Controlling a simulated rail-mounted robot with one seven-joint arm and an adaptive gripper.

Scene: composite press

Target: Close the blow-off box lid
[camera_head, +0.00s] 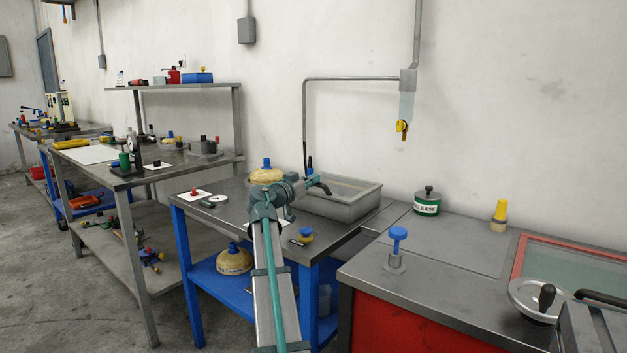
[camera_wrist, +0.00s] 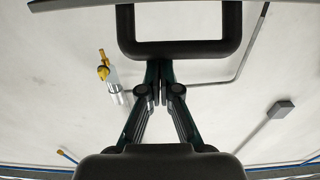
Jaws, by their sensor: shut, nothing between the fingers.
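The blow-off box (camera_head: 342,209) is a grey metal box on the table with the blue frame, in the middle of the head view. Its top shows a pale panel or opening inside a grey rim; I cannot tell how its lid stands. My gripper (camera_head: 307,186) is at the box's left end, small and partly hidden by my arm. In the wrist view my gripper (camera_wrist: 161,68) is shut and empty, its fingertips at the near bar of a black rectangular handle (camera_wrist: 180,48). A grey edge (camera_wrist: 85,5) runs behind the handle. Contact cannot be told.
A yellow-valved nozzle (camera_head: 402,126) hangs on the wall above and right of the box. A green RELEASE can (camera_head: 427,205) and a blue-knobbed part (camera_head: 397,240) stand on the right bench. A yellow-topped part (camera_head: 266,175) stands behind my gripper.

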